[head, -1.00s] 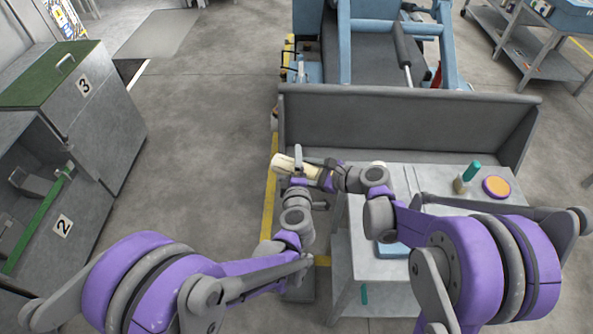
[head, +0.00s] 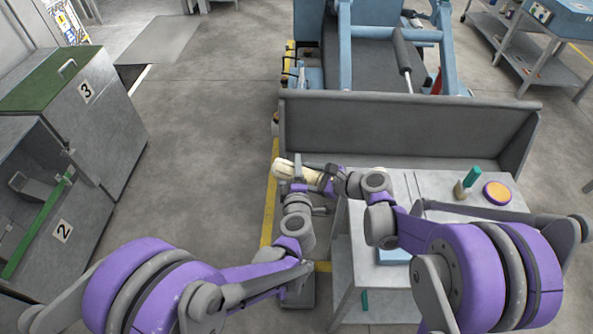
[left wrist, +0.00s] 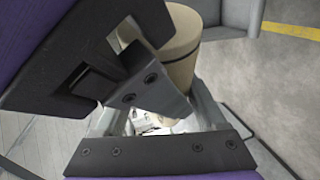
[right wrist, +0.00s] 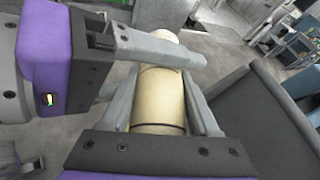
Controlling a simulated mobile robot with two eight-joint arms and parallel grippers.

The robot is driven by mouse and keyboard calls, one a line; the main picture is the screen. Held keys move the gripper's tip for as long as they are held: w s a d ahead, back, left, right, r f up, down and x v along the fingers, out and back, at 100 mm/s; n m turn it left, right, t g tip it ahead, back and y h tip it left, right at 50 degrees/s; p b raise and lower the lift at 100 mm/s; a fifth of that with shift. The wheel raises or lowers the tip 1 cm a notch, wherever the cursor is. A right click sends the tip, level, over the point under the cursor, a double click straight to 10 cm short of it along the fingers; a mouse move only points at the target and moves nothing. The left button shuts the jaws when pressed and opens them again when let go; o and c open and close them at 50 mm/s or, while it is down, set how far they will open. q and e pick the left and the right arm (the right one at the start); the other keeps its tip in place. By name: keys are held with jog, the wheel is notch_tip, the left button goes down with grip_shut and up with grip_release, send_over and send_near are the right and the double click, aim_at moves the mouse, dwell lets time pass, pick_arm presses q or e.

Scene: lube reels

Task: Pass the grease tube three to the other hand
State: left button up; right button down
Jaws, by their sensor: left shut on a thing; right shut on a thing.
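The grease tube three (head: 284,169) is a cream-coloured cylinder held in the air at the middle of the head view. My right gripper (head: 317,177) is shut on it from the right. In the right wrist view the tube (right wrist: 158,98) lies between the fingers, with a dark ring around it near the palm. My left gripper (head: 298,172) reaches up from below and is also shut on the tube. In the left wrist view the tan tube (left wrist: 178,48) stands beside and behind the fingers, partly hidden by them.
A grey metal table (head: 420,186) at the right carries a green-capped bottle (head: 466,184) and a round orange-topped tin (head: 497,193). A grey machine trough (head: 400,130) stands just behind the grippers. Cabinets (head: 118,120) stand at the left, with open floor between.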

pick_arm(q)
jog(key=shift+d+r, duration=0.15)
jog(key=o, duration=1.3)
